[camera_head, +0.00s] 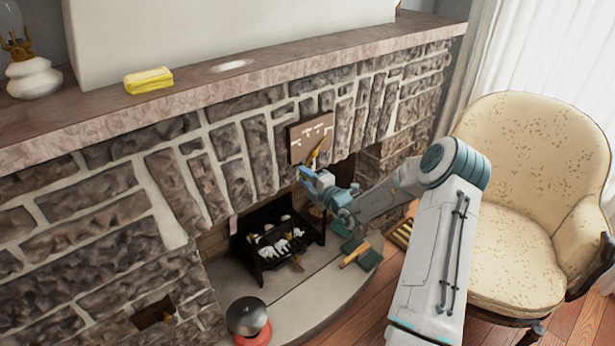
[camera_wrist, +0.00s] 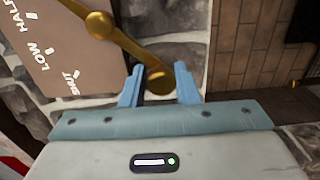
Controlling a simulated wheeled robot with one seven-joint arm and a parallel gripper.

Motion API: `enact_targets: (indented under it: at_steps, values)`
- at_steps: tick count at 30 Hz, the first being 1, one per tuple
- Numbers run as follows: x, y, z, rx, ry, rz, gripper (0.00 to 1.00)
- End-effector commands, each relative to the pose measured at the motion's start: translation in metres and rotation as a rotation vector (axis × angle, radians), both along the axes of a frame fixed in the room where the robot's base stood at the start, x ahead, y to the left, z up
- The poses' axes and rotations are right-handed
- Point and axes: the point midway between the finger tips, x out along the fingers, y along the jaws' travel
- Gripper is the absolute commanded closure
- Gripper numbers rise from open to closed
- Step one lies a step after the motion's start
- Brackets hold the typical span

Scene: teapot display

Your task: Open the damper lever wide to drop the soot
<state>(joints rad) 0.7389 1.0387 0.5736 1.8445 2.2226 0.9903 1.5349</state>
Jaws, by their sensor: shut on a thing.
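The brass damper lever (camera_wrist: 122,40) is pivoted on a brown plate (camera_wrist: 60,50) with white marks; HALF, LOW and SHUT are readable in the wrist view. The plate (camera_head: 306,133) hangs on the stone chimney front above the hearth opening in the head view, with the lever (camera_head: 315,153) slanting down from it. My gripper (camera_wrist: 158,84) has its blue fingers on either side of the lever's round knob end, shut on it. The knob is off the plate's edge, away from the readable labels. My gripper (camera_head: 306,173) partly hides the lever's lower end in the head view. No soot is clearly visible.
A black grate (camera_head: 272,262) with pale pieces stands in the hearth below. A red and grey pot (camera_head: 249,318) and a green brush-like thing (camera_head: 367,258) lie on the hearth slab. A yellow sponge (camera_head: 148,80) sits on the mantel. An armchair (camera_head: 510,190) stands right of my arm.

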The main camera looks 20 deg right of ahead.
Motion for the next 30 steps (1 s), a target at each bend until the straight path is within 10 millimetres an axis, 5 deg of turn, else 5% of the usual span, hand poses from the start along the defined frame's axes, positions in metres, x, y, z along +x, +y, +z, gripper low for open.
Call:
enact_targets:
  at_steps: [5, 6, 7, 19, 30]
  values:
    - [-0.001, -0.005, -0.004, 0.000, 0.011, -0.010, 1.00]
    - [-0.001, -0.005, -0.004, 0.000, 0.011, -0.010, 0.61]
    - [-0.001, -0.005, -0.004, 0.001, 0.010, -0.009, 0.56]
    - [-0.008, -0.003, -0.002, -0.001, 0.005, 0.000, 0.56]
    - [-0.079, -0.039, -0.002, -0.001, 0.007, -0.008, 0.56]
